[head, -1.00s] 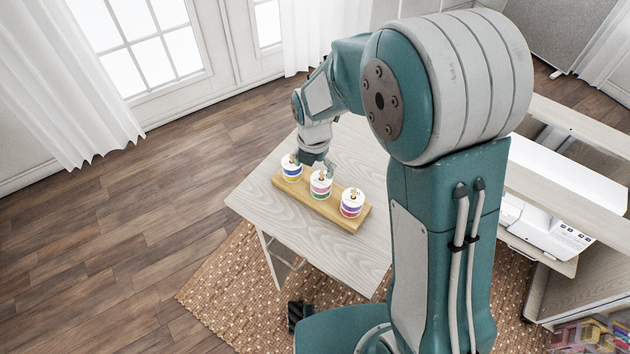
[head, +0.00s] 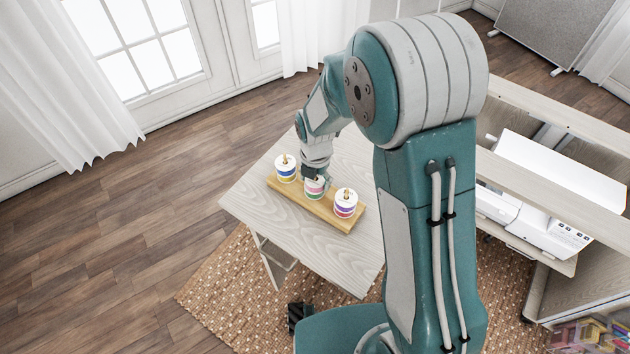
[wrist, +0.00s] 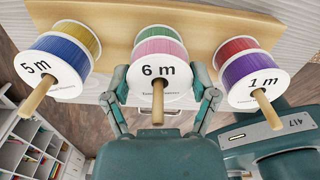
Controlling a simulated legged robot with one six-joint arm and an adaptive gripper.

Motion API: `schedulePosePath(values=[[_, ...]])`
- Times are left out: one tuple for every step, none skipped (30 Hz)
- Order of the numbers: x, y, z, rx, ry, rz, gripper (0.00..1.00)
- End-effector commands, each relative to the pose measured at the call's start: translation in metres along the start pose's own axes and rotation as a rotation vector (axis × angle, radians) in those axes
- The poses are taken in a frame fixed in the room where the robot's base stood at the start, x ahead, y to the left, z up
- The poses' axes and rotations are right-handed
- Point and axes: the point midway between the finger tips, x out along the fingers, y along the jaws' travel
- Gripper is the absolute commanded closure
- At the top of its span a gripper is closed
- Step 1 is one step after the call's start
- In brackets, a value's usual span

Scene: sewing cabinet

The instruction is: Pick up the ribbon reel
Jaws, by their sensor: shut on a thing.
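Three ribbon reels stand on wooden pegs on a wooden board (head: 330,217) on the table. The middle reel (head: 314,187) has green and pink ribbon and is marked 6 m in the wrist view (wrist: 158,70). My gripper (wrist: 160,92) is shut on this middle reel, with one finger at each side and the peg's end between them. The reel marked 5 m (wrist: 58,60), blue and yellow, stands to its left. The reel marked 1 m (wrist: 254,75), purple and red, stands to its right. Both also show in the head view (head: 285,169) (head: 345,204).
The pale wooden table leaf (head: 345,258) is clear around the board. A white sewing machine (head: 550,225) stands in the cabinet at the right. A woven rug (head: 225,290) lies under the table.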

Motion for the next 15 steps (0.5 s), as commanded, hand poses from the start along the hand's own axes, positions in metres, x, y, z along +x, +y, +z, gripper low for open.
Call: schedulePosePath(values=[[0.001, 0.001, -0.001, -0.002, 0.001, -0.004, 0.61], [0.001, 0.001, -0.001, -0.002, 0.001, -0.004, 0.61], [0.001, 0.001, -0.001, -0.002, 0.001, -0.004, 0.61], [0.001, 0.001, -0.001, -0.001, 0.001, -0.004, 0.61], [0.001, 0.001, -0.001, -0.002, 0.001, -0.004, 0.61], [0.000, 0.001, -0.001, -0.001, 0.001, -0.004, 0.61], [-0.001, 0.001, -0.001, -0.002, 0.001, -0.003, 0.62], [-0.004, 0.001, -0.001, -0.002, 0.000, -0.003, 0.62], [-0.008, 0.001, -0.001, -0.001, -0.001, -0.002, 0.62], [-0.013, 0.002, -0.001, -0.001, -0.002, -0.001, 0.62], [-0.018, 0.002, -0.001, -0.001, -0.003, 0.000, 0.62], [-0.026, 0.002, -0.001, -0.001, -0.003, 0.001, 0.62], [-0.033, 0.002, -0.001, -0.001, -0.004, 0.002, 0.62], [-0.039, 0.002, 0.000, -0.001, -0.004, 0.002, 0.62], [-0.048, 0.001, 0.000, -0.001, -0.003, 0.003, 0.62]])
